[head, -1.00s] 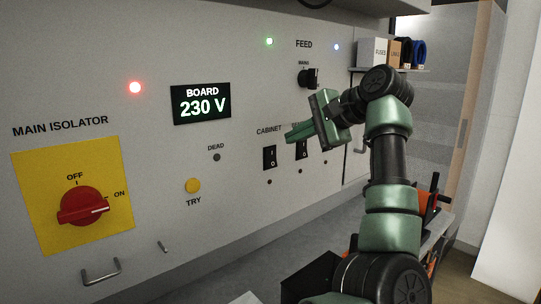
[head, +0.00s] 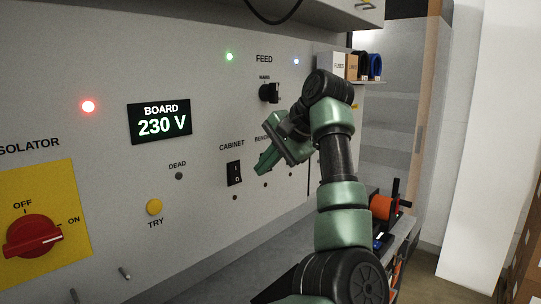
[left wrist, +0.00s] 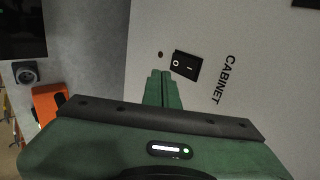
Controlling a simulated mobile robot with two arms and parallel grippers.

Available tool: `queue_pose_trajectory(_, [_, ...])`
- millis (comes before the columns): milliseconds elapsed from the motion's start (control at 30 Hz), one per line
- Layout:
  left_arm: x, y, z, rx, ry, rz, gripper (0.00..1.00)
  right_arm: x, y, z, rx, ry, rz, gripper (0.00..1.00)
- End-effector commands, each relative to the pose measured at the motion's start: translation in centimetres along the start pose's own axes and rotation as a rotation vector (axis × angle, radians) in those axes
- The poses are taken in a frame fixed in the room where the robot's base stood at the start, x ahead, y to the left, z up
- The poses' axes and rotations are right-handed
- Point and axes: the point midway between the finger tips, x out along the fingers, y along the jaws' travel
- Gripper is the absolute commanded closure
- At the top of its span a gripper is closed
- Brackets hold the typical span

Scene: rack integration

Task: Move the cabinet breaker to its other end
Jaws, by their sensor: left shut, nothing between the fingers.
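The cabinet breaker (head: 234,173) is a black rocker marked I and O on the grey panel, below the label CABINET. It also shows in the left wrist view (left wrist: 186,65), just right of my fingertips. My left gripper (head: 261,170), green, is shut and empty, with its tips just right of the breaker in the head view. In the left wrist view the shut fingers (left wrist: 160,76) appear beside the rocker; I cannot tell whether they touch the panel. Which end of the rocker is pressed in is too small to tell. My right gripper is not in view.
A shelf with boxes (head: 339,66) stands beyond.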

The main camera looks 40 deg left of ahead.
Motion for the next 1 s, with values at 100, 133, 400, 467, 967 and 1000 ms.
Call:
queue_pose_trajectory(100, [2.6,-0.1,0.1,-0.001,-0.005,0.000,1.00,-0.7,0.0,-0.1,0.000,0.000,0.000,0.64])
queue_pose_trajectory(133, [3.2,-0.1,0.1,0.000,-0.005,0.000,1.00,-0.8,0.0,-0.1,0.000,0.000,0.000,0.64])
queue_pose_trajectory(400, [6.5,-2.1,0.1,0.000,-0.002,-0.001,1.00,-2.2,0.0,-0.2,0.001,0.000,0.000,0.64])
queue_pose_trajectory(467, [6.9,-2.4,0.1,0.000,-0.002,-0.001,1.00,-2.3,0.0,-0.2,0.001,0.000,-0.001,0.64])
queue_pose_trajectory(967, [7.6,-2.7,0.0,0.001,0.001,-0.006,1.00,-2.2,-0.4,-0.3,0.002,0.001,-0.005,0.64])
queue_pose_trajectory(1000, [7.9,-2.9,0.1,0.000,0.000,-0.013,1.00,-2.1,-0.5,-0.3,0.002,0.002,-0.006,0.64])
